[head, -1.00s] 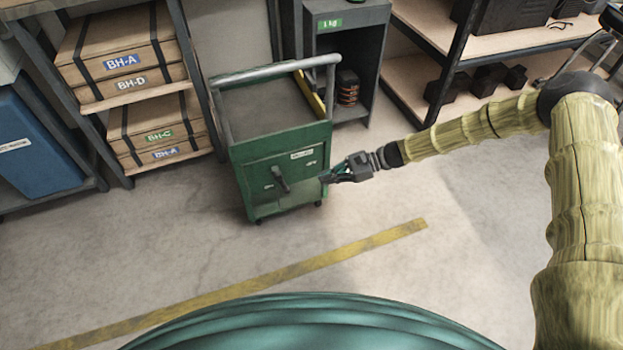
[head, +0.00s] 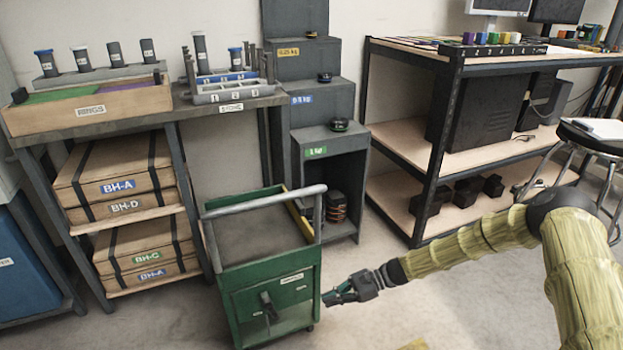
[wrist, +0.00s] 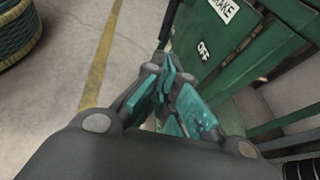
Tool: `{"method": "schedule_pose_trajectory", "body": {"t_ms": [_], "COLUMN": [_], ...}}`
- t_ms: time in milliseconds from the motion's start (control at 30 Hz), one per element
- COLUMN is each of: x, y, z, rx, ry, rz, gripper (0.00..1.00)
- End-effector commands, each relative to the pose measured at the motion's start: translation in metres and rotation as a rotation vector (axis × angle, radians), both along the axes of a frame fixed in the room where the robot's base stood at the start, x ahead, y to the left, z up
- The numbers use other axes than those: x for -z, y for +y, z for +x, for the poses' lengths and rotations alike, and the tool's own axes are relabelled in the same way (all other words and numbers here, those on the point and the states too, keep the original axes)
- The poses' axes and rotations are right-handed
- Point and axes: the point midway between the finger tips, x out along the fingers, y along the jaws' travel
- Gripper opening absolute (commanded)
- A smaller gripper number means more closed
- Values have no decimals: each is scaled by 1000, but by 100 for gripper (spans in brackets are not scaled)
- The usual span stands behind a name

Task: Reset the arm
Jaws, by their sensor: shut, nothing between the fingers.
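My arm (head: 465,249) has a yellow-green sleeve and reaches in from the right in the head view, stretched toward the cart. My gripper (head: 328,299) is shut and empty, just right of the green cart's front panel. In the wrist view its teal fingers (wrist: 167,92) are closed together beside the cart's green panel (wrist: 228,50). The green cart (head: 252,275) has a dark lever (head: 268,306) on its front, left of my gripper and apart from it. In the wrist view, labels reading "OFF" and part of "BRAKE" show on the panel.
A workbench (head: 150,118) with boxes below stands at the left. Stepped grey cabinets (head: 328,150) stand behind the cart. A black-framed shelf (head: 455,130) and a stool (head: 590,140) are at the right. The floor right of the cart is clear below my arm.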

Motion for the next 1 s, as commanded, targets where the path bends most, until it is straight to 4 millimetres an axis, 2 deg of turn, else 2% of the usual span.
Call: {"method": "schedule_pose_trajectory", "body": {"t_ms": [67,167,267,300,467,600,700,900,1000], "x": [7,27,57,70,115,141,150,146,138], "y": [5,17,29,32,29,9,-11,-60,-81], "z": [-9,-34,-75,-94,-174,-238,-280,-346,-367], "rx": [-13,-52,-119,-153,-304,-452,-565,-788,-879], "ry": [-4,-21,-59,-81,-190,-306,-397,-596,-684], "rz": [-21,-82,-183,-229,-412,-552,-637,-771,-815], "gripper": [0,0,0,0,0,0,0,0,0]}}
